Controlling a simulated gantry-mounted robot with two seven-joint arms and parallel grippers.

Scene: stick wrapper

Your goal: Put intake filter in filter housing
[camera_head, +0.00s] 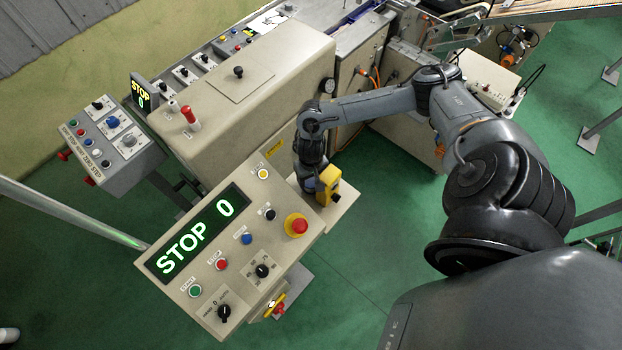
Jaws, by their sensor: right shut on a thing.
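My right arm reaches in from the right and bends down past the long beige machine. My right gripper (318,190) is at its end, low beside a small beige shelf (341,208) behind the control panel. A yellow block with black parts (329,180) is at the gripper. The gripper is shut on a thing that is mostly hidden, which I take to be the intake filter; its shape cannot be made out. I cannot pick out the filter housing for certain. My left gripper is not in view.
The tilted control panel (262,225) with a lit STOP 0 display stands just left of the gripper. The long beige machine (236,92) is behind it. A smaller button box (112,134) is at left. Green floor (385,220) is open to the right.

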